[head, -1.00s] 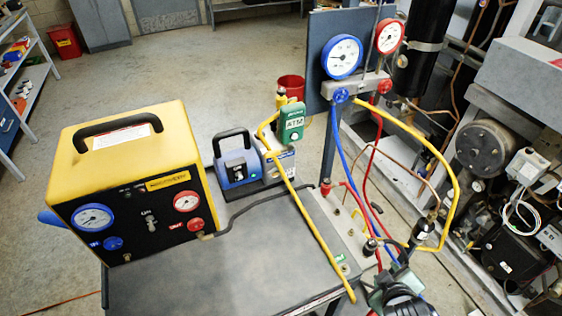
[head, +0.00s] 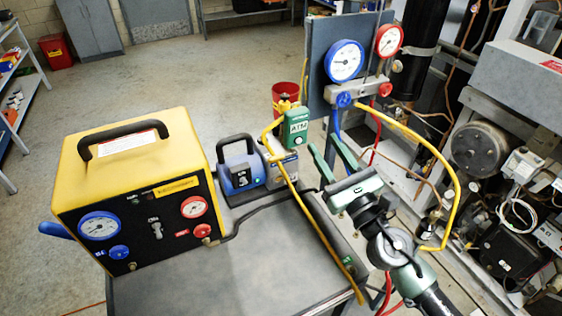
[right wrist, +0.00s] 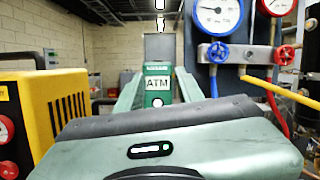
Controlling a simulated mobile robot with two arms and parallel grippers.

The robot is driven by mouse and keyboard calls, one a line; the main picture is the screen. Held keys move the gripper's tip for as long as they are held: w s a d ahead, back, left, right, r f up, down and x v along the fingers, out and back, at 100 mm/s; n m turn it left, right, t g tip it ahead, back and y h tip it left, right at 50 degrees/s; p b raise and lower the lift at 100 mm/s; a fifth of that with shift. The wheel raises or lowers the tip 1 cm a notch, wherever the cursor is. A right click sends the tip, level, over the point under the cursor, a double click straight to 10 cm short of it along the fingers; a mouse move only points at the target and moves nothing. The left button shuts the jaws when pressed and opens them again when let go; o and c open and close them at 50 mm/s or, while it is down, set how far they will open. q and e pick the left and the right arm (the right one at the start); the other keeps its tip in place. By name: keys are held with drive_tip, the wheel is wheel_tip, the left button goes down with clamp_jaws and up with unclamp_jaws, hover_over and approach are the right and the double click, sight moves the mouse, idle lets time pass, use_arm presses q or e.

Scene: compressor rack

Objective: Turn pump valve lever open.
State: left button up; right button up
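I cannot tell which part is the valve lever. My right gripper (head: 324,144) is open and empty, just right of and nearer than the block, apparently not touching it. In the right wrist view the ATM block (right wrist: 158,84) shows between the open fingers, farther ahead. My left gripper is not in view.
The yellow machine (head: 130,145) fills the cart's left side. A yellow hose (head: 315,222) runs across the cart top (head: 215,275). A gauge manifold (head: 358,90) on a post stands right of the pump, with hoses hanging; the compressor rack (head: 480,150) is at right.

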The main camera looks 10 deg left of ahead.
drive_tip(key=a+f+n+g+y, duration=0.3)
drive_tip(key=a+f+n+g, duration=0.3)
drive_tip(key=n, duration=0.8)
drive_tip(key=n+g+h, duration=0.2)
drive_tip(key=n+g, duration=0.1)
drive_tip(key=n, duration=0.3)
approach(277, 160)
drive_tip(key=p+x, duration=0.1)
drive_tip(key=x, duration=0.7)
drive_tip(key=shift+w+a, duration=0.1)
drive_tip(key=shift+a, duration=0.15)
drive_tip(key=shift+f, duration=0.1)
clamp_jaws()
